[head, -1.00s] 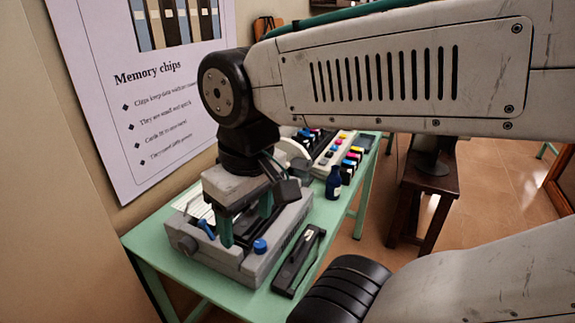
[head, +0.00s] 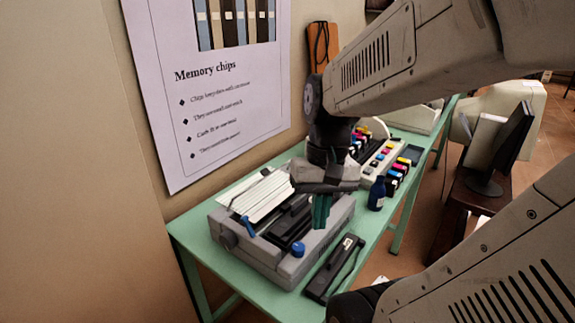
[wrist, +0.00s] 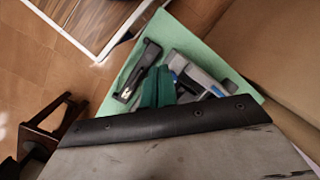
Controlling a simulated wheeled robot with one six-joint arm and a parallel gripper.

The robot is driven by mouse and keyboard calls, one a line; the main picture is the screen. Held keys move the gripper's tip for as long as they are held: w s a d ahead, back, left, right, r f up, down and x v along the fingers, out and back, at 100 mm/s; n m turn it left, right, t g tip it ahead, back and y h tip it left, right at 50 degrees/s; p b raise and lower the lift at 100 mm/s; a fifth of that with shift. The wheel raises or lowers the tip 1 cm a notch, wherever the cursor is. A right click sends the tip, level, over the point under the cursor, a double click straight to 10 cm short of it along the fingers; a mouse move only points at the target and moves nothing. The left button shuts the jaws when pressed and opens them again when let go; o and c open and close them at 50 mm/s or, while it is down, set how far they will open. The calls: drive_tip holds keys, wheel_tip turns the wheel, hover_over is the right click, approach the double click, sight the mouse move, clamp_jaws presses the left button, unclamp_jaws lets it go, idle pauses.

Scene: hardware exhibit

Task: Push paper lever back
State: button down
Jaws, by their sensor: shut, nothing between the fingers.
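A grey dot-matrix style printer (head: 275,265) stands on the green table, with striped white paper (head: 262,195) at its back. A small blue lever (head: 248,227) tilts up on its left side, and a round blue knob (head: 298,249) sits at its front right. My gripper (head: 321,212), with green fingers, is shut and empty. It hangs over the printer's right end, apart from the lever. The wrist view shows the green fingers (wrist: 158,88) close together, with the printer (wrist: 197,73) beyond. Part of the printer is hidden there.
A long black cartridge-like part (head: 334,268) lies on the table (head: 206,274) right of the printer. A wall poster (head: 215,110) hangs behind. A monitor (head: 500,150) stands on a brown stool at right.

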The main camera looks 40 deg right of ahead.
drive_tip(key=d+f+m+t, duration=0.3)
drive_tip(key=d+m+t, duration=0.2)
drive_tip(key=d+m, duration=0.4)
drive_tip(key=w+d+f+m+t, duration=0.1)
drive_tip(key=d+f+m+t, duration=0.2)
drive_tip(key=d+m, duration=0.6)
drive_tip(key=d+f+m+t, duration=0.4)
drive_tip(key=d+m+t, duration=0.3)
drive_tip(key=d, duration=0.5)
drive_tip(key=m, duration=0.2)
drive_tip(key=shift+w+d+m+t+y, duration=0.25)
drive_tip(key=shift+w+m+t+y, duration=0.1)
drive_tip(key=shift+m+t+y, duration=0.05)
drive_tip(key=shift+f, duration=0.1)
